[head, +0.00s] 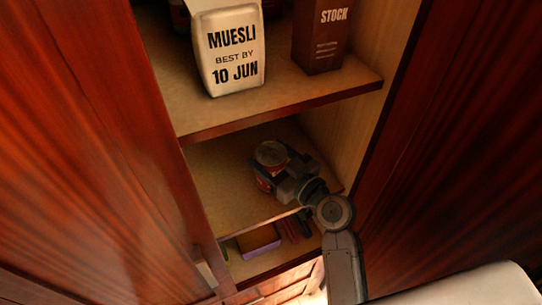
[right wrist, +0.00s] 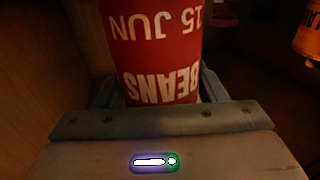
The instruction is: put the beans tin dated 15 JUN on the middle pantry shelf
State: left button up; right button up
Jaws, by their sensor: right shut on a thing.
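The red beans tin (head: 264,184) is between the fingers of my right gripper (head: 270,172), inside the open pantry. In the right wrist view the tin (right wrist: 158,50) shows BEANS and 15 JUN upside down, with a finger on each side. My right gripper is shut on it. The tin looks upright, over the middle pantry shelf (head: 217,180), below the muesli shelf. I cannot tell whether its base touches the board. My left gripper is not in view.
The shelf above (head: 285,98) holds a MUESLI bag (head: 235,60) dated 10 JUN and a STOCK box (head: 321,40). A purple-edged thing (head: 259,241) lies on the level below. Wooden doors flank the opening. The middle shelf's left part looks clear. An orange-labelled thing (right wrist: 308,38) shows at the wrist view's right.

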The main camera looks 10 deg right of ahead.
jog(key=shift+f, duration=0.15)
jog(key=o, duration=1.4)
jog(key=shift+f, duration=0.1)
jog(key=shift+s, duration=0.1)
jog(key=shift+s+d+f+b, duration=0.2)
jog(key=shift+s+b, duration=0.1)
jog(key=shift+b, duration=0.15)
jog(key=b+v, duration=0.3)
jog(key=v, duration=0.5)
jog(key=shift+s+d+r+b, duration=0.15)
jog(key=shift+s+d+b, duration=0.05)
jog(key=shift+s+b, duration=0.15)
jog(key=shift+s+d+r, duration=0.1)
jog(key=shift+s+d, duration=0.2)
jog(key=shift+s, duration=0.2)
